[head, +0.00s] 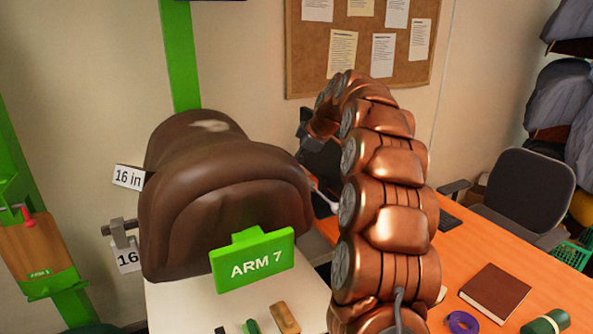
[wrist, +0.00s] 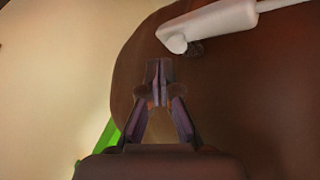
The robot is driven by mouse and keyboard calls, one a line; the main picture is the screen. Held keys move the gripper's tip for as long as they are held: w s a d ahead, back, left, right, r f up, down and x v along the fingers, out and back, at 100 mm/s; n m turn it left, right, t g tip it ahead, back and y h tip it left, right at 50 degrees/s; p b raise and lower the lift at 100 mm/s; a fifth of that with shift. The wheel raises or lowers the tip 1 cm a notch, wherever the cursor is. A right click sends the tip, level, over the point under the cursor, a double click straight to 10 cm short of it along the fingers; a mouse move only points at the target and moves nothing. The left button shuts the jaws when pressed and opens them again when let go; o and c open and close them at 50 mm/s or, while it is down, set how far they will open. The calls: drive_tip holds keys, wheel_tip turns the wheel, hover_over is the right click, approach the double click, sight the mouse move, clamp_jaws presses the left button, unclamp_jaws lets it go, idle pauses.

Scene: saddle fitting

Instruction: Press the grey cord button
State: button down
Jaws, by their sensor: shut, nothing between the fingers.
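In the wrist view, a pale grey cord switch (wrist: 225,27) lies at the upper right, with a thin cord leaving its right end. Its rounded left end looks like the button (wrist: 177,44). My gripper (wrist: 158,100) is shut and empty, with its fingertips below and slightly left of that end, apart from it in the picture. The depth between them is hard to judge. A brown surface, seemingly the saddle (wrist: 225,105), lies behind both. In the head view, a small pale piece (head: 323,196) shows beside the saddle (head: 225,190), and my copper arm hides much of that area.
A green ARM 7 sign (head: 252,262) stands in front of the saddle on a pale stand top (head: 180,305). An orange desk (head: 470,245) at right carries a brown book (head: 488,293) and a purple tape roll (head: 462,322). A dark chair (head: 525,195) stands beyond.

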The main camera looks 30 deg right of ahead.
sight(300, 169)
drive_tip(key=shift+f+b, duration=0.95)
drive_tip(key=shift+b, duration=0.35)
idle(0.8)
idle(0.4)
drive_tip(key=shift+r, duration=0.95)
drive_tip(key=shift+r+p, duration=0.95)
drive_tip(key=shift+r, duration=1.55)
